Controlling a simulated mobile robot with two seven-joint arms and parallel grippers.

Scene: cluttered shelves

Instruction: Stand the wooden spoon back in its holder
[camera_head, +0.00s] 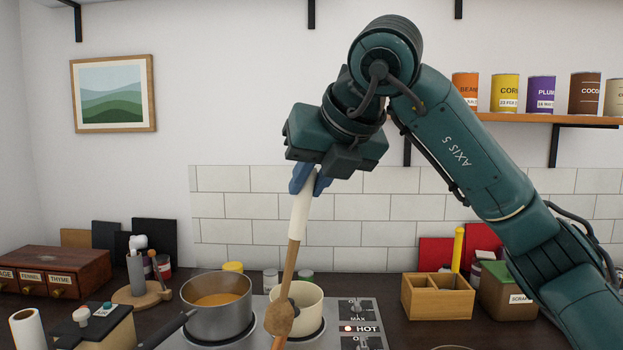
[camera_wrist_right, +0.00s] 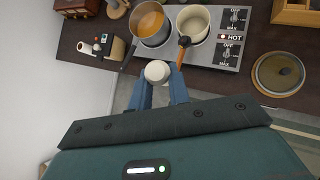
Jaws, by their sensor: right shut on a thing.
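My right gripper (camera_head: 308,183) is shut on the white handle of the wooden spoon (camera_head: 291,258), high above the stove. The spoon hangs slightly tilted, with its brown bowl end lowest, in front of the cream pan. In the right wrist view the blue fingers (camera_wrist_right: 158,94) clasp the white handle end (camera_wrist_right: 157,70); most of the spoon is hidden behind it. A grey upright cylinder on a round wooden base (camera_head: 137,275) stands at the left, but I cannot tell whether it is the holder. My left gripper is not in view.
The stove (camera_head: 357,308) carries a grey pot (camera_head: 218,313) of orange liquid and a cream pan (camera_head: 306,302); its light reads HOT. A wooden divided box (camera_head: 437,303) and a green-lidded bin (camera_head: 505,292) stand right. A spice drawer box (camera_head: 50,271) stands left.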

